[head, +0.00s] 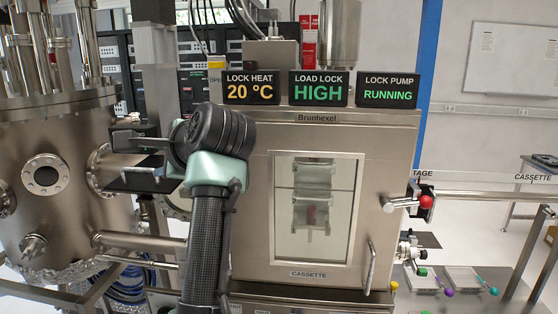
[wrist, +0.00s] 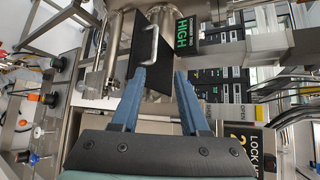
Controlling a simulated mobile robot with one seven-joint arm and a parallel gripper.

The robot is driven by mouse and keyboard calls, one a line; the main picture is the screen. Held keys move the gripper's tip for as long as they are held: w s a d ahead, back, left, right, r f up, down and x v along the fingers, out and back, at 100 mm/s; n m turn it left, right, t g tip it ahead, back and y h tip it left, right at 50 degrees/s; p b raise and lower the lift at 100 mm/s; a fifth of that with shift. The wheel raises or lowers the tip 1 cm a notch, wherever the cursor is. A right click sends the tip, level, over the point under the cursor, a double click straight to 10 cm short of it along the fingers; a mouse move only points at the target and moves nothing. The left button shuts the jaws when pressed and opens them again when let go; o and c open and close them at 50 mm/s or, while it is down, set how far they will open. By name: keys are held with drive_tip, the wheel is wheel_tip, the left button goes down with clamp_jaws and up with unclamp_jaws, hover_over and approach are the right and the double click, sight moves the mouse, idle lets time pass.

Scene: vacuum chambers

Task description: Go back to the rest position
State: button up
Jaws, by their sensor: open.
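My gripper shows in the wrist view (wrist: 161,75) as two blue fingers, spread apart, with nothing seen held between them. In the head view my arm rises in front of the left side of the steel load lock (head: 260,190), and its dark wrist hides part of it.
A large steel chamber (head: 50,170) with round ports stands at the left, close to my wrist. Signs on the load lock read 20 °C, HIGH (head: 318,88) and RUNNING. A red-knobbed lever (head: 425,202) sticks out at its right. Open floor shows at the far right.

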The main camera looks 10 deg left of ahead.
drive_tip(key=s+d+r+n+t+h+b, duration=0.25)
drive_tip(key=d+t, duration=0.25)
drive_tip(key=d, duration=0.4)
drive_tip(key=s+d+r+n+t+h+b, duration=0.1)
drive_tip(key=s+d+n+t+h+b, duration=0.2)
drive_tip(key=d+t, duration=0.45)
drive_tip(key=s+d+r+n+t+h+b, duration=0.1)
drive_tip(key=s+d+r+n+t+h, duration=0.1)
drive_tip(key=s+d, duration=0.3)
drive_tip(key=s+d+r+n+t+h+b, duration=0.2)
drive_tip(key=s+d+r+n+t, duration=0.1)
drive_tip(key=s, duration=1)
drive_tip(key=shift+d+r+n+t+h+b, duration=0.35)
drive_tip(key=shift+d+n, duration=0.5)
drive_tip(key=shift+n, duration=0.3)
